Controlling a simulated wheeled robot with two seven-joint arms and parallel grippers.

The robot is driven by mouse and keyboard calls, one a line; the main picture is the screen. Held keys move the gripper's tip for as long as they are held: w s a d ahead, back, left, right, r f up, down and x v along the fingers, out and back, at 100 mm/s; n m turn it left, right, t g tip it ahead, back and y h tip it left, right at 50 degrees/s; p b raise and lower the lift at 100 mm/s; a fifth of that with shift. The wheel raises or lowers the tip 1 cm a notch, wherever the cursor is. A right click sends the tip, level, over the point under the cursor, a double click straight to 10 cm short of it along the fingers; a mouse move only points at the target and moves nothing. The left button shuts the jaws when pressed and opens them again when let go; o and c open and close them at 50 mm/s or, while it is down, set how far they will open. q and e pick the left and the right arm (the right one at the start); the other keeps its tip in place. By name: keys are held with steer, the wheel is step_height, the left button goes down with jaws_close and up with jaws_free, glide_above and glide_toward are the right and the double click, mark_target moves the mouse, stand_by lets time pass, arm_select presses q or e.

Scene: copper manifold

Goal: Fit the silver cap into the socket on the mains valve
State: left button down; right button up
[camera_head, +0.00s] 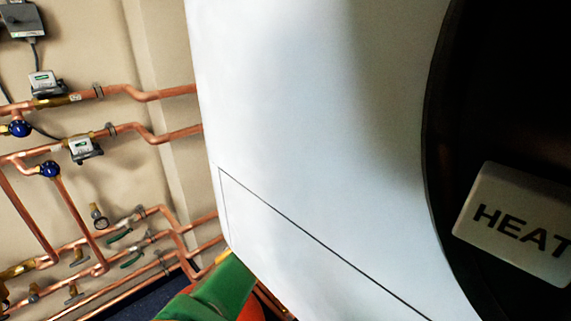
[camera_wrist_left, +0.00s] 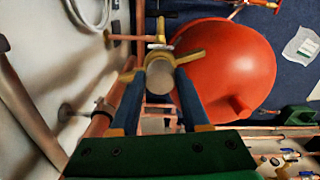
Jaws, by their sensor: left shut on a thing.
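My left gripper (camera_wrist_left: 161,76) has two dark blue fingers on a green body in the left wrist view. It is shut on the silver cap (camera_wrist_left: 159,82), a pale round piece between the fingers. A brass fitting with arms to both sides (camera_wrist_left: 190,57), perhaps the mains valve, shows just beyond the cap. I cannot tell whether the cap touches it, and the socket is hidden. In the head view only a green part of my left arm shows at the bottom; its fingers are hidden. My right gripper is in neither view.
A large red-orange vessel (camera_wrist_left: 235,60) stands close right of the fingers. Copper pipe (camera_wrist_left: 108,108) runs close on the left by a pale wall. In the head view, a white boiler casing (camera_head: 300,130) blocks the middle, with copper pipes (camera_head: 85,210) on the wall at left.

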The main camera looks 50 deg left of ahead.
arm_select(q)
steer(key=shift+s+f+b, duration=0.1)
steer(key=shift+f+b, duration=0.4)
steer(key=shift+f, duration=0.1)
steer(key=shift+c, duration=1.5)
jaws_free()
step_height(320, 180, up, 7)
steer(key=p, duration=0.5)
steer(key=shift+r, duration=0.15)
